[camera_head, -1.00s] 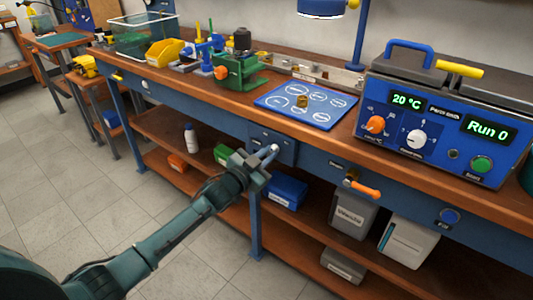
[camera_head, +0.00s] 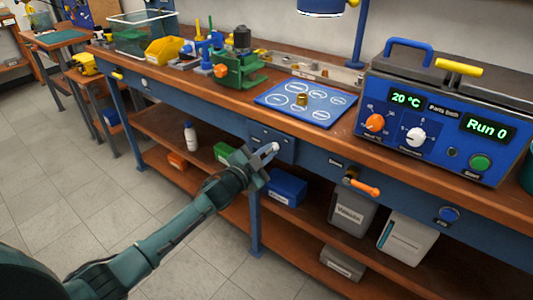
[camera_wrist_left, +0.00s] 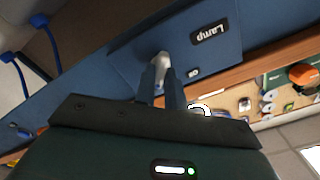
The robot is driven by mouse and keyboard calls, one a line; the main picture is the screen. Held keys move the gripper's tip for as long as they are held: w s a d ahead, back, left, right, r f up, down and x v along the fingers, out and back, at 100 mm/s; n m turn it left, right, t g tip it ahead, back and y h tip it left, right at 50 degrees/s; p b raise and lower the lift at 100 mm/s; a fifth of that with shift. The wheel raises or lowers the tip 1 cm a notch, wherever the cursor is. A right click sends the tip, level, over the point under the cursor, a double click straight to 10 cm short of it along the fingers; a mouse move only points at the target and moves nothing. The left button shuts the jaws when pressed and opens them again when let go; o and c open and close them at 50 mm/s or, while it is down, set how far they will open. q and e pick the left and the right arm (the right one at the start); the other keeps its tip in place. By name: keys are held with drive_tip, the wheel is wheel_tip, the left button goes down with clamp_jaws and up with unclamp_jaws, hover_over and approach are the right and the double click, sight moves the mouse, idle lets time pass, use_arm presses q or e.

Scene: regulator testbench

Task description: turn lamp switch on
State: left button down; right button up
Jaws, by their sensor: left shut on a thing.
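The lamp switch is a pale lever on a blue panel (camera_head: 287,144) at the bench's front edge. In the left wrist view the lever (camera_wrist_left: 163,63) stands out from the panel, beside a black "Lamp" label (camera_wrist_left: 211,33) and a small "on" label (camera_wrist_left: 194,71). My left gripper (camera_head: 267,152) is shut on the lever, whose light tip (camera_head: 275,147) shows past the fingers. The gripper fingers also show in the left wrist view (camera_wrist_left: 161,82). The blue lamp head (camera_head: 322,6) is cut off at the top. My right gripper is not in view.
On the bench stand a blue-fronted test unit (camera_head: 440,125), a blue mat with circles (camera_head: 285,102), a green fixture (camera_head: 232,72) and a yellow bin (camera_head: 165,51). An orange-handled valve (camera_head: 362,187) juts from the bench front. A blue box (camera_head: 287,188) sits on the shelf below.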

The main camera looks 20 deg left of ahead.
use_arm(q)
drive_tip(key=c, duration=1.8)
unclamp_jaws()
drive_tip(key=o, duration=0.3)
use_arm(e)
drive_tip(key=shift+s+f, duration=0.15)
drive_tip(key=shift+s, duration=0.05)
use_arm(q)
drive_tip(key=shift+o, duration=0.2)
drive_tip(key=p+v, duration=0.1)
drive_tip(key=v, duration=1.2)
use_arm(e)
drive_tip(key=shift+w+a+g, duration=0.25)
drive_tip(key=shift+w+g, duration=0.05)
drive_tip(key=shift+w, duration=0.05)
use_arm(q)
drive_tip(key=shift+s+r, duration=0.1)
